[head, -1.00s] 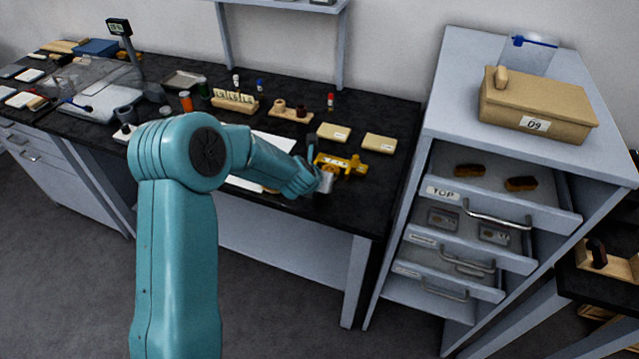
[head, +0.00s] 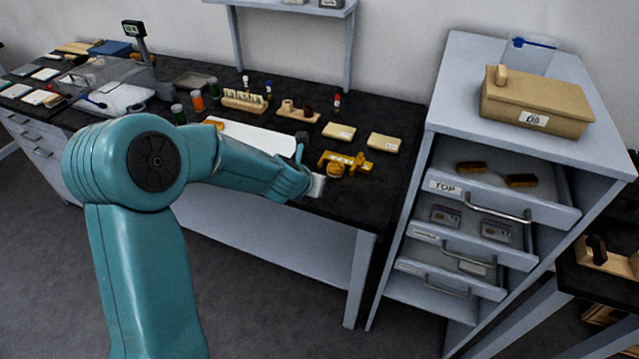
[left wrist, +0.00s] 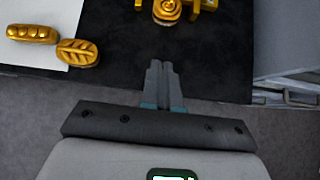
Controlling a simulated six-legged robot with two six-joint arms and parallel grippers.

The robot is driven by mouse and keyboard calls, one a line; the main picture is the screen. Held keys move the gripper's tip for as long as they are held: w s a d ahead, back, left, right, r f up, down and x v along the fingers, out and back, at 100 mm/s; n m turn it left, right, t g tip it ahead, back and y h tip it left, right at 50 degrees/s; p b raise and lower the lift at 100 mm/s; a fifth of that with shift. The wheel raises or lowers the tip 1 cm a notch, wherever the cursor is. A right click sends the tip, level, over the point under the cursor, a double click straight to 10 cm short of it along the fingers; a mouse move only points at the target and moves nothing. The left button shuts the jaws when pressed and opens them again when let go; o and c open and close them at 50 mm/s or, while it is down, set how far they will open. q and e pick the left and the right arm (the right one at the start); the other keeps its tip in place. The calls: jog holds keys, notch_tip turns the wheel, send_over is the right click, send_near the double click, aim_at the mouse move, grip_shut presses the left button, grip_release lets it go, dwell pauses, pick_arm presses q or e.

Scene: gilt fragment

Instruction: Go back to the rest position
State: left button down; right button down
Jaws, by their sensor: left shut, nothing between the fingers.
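My left arm reaches in from the left in the head view. Its gripper (head: 315,186) is over the front edge of the black bench, just left of a yellow device with a round gold part (head: 345,163). In the left wrist view the gripper's fingers (left wrist: 160,72) are together with nothing between them, pointing at the bench edge. The gold part (left wrist: 167,10) lies ahead of the fingertips, apart from them. Two gilt leaf-patterned pieces (left wrist: 32,34) (left wrist: 78,52) lie to the left, at the white sheet. My right gripper is in neither view.
The black bench (head: 390,190) holds the white sheet (head: 255,138), two tan blocks (head: 339,131) (head: 384,141), jars and a scale. At right stands a grey cabinet (head: 440,140) with open drawers and a tan box (head: 535,105) on top. The floor before the bench is clear.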

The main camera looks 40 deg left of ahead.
pick_arm(q)
jog(key=shift+v, duration=1.2)
jog(key=s+d+f+m+g+h, duration=0.1)
jog(key=s+d+f+m+g, duration=0.2)
jog(key=d+f, duration=0.45)
jog(key=s+d+f+m+g+h, duration=0.15)
jog(key=s+d+f+m, duration=0.3)
jog(key=f, duration=0.55)
jog(key=s+d+f+m+g+h, duration=0.1)
jog(key=s+d+m, duration=0.3)
jog(key=m, duration=0.5)
jog(key=s+d+f+m+g+h, duration=0.1)
jog(key=s+d+f+m, duration=0.3)
jog(key=s+m, duration=0.3)
jog(key=s+d+f+m+g+h, duration=0.1)
jog(key=s+d+m, duration=0.3)
jog(key=m, duration=0.9)
jog(key=shift+s+f+g, duration=0.45)
jog(key=shift+s+f, duration=0.25)
jog(key=shift+f, duration=0.2)
